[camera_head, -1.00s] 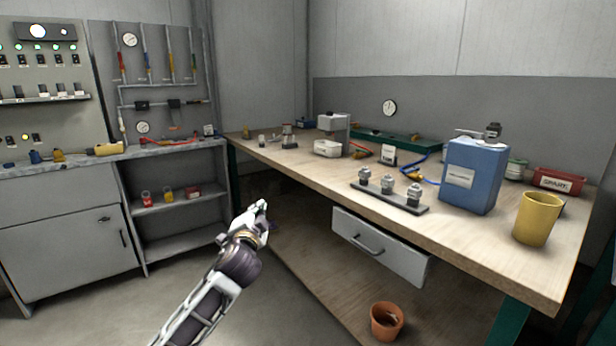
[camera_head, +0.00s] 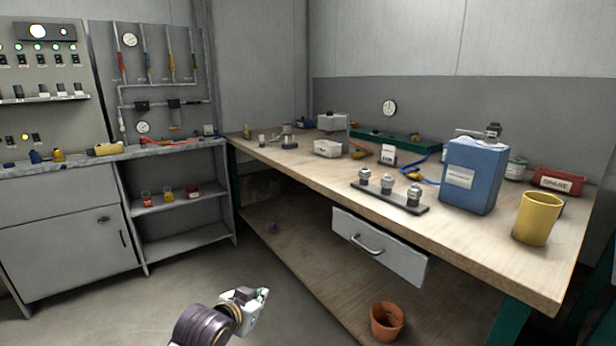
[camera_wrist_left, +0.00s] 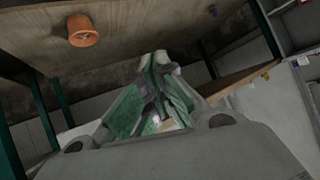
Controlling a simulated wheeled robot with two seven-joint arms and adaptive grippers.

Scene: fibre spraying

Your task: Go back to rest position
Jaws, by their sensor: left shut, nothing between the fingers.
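My left gripper (camera_head: 257,298) is low in the head view, over the floor in front of the bench. It is shut and empty, and clear of the bench. In the left wrist view its green and grey fingers (camera_wrist_left: 158,75) meet at the tips. The right gripper is in neither view.
The wooden workbench (camera_head: 480,245) carries a blue canister (camera_head: 473,178), a yellow cup (camera_head: 537,218) and a rack of metal fittings (camera_head: 388,199). A terracotta pot (camera_head: 387,321) stands on its lower shelf, also in the wrist view (camera_wrist_left: 83,30). Grey cabinets (camera_head: 70,235) stand left. The floor between is free.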

